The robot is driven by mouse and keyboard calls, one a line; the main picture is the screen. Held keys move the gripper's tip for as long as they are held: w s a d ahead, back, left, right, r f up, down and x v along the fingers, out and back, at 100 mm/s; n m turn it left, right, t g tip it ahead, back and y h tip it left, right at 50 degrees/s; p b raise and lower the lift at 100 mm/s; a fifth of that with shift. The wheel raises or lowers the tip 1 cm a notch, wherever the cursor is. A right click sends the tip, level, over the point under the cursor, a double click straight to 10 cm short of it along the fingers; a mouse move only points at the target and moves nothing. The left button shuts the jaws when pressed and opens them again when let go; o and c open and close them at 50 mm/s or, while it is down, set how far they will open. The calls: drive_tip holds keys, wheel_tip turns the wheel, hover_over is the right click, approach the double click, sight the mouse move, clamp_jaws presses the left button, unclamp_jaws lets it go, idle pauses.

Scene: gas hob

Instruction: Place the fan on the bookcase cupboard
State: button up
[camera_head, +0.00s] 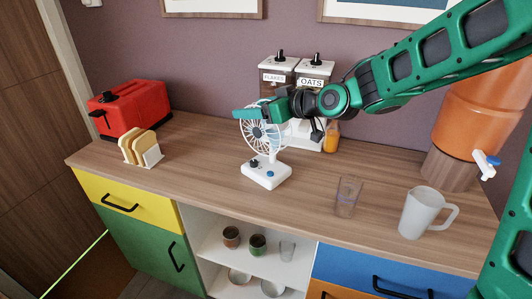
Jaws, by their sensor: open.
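A white desk fan (266,171) stands upright on the wooden top of the bookcase cupboard (210,165), near its middle. The gripper is open. It hides part of the cage, and whether it touches the fan I cannot tell.
A red toaster (131,107) and a toast rack (141,149) stand at the left. Cereal dispensers (313,78) are behind the fan. A clear glass (347,196), a white jug (422,213) and an orange drink dispenser (482,110) stand at the right. Open shelves (215,250) are below.

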drive_tip(key=shift+c, duration=0.6)
clamp_jaws()
drive_tip(key=shift+w, duration=0.1)
drive_tip(key=shift+r, duration=0.1)
